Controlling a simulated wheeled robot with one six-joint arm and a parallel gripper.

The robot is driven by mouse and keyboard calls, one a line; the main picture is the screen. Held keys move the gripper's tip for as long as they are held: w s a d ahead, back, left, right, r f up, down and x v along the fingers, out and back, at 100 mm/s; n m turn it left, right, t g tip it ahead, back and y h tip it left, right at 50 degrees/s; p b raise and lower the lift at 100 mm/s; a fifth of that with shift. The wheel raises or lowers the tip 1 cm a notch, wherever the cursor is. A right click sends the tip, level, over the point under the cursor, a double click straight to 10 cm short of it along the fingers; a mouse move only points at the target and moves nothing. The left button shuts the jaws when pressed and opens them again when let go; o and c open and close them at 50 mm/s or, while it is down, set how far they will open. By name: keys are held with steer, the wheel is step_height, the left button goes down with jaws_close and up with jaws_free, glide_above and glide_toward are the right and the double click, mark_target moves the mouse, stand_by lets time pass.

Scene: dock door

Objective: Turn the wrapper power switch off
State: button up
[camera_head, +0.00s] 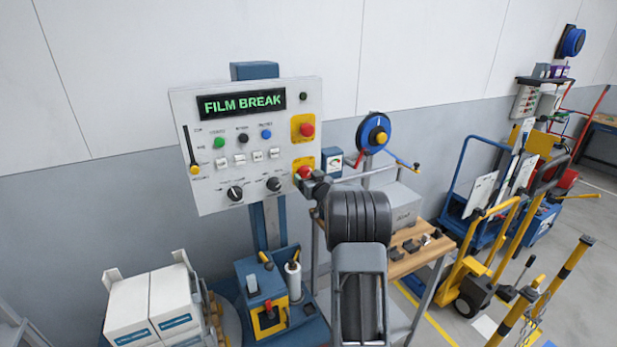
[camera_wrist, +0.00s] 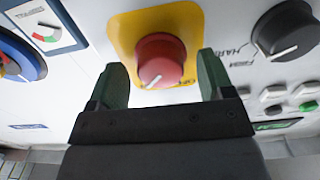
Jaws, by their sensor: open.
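In the head view the switch (camera_head: 304,173) is at the lower right corner of the white control panel (camera_head: 215,190), partly hidden by my gripper. My gripper (camera_head: 311,184) is open. In the wrist view its two dark green fingers stand on either side of the knob, with small gaps; I see no clear contact.
A second red control (camera_head: 307,130) on yellow sits above the switch. Black knobs (camera_head: 235,193) and small buttons are to its left. The panel display (camera_head: 241,103) reads "FILM BREAK". A blue reel (camera_head: 369,131) and wooden bench (camera_head: 410,262) stand to the right.

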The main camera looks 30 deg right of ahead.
steer(key=c, duration=0.9)
steer(key=shift+f+n+b, duration=0.15)
steer(key=shift+n+b, duration=0.15)
steer(key=shift+b, duration=0.25)
steer(key=n+b, duration=1.3)
steer(key=shift+d+n, duration=0.15)
steer(key=shift+n, duration=0.15)
steer(key=shift+r+n+b, duration=0.25)
steer(key=shift+n+b, duration=0.95)
steer(key=shift+n, duration=0.6)
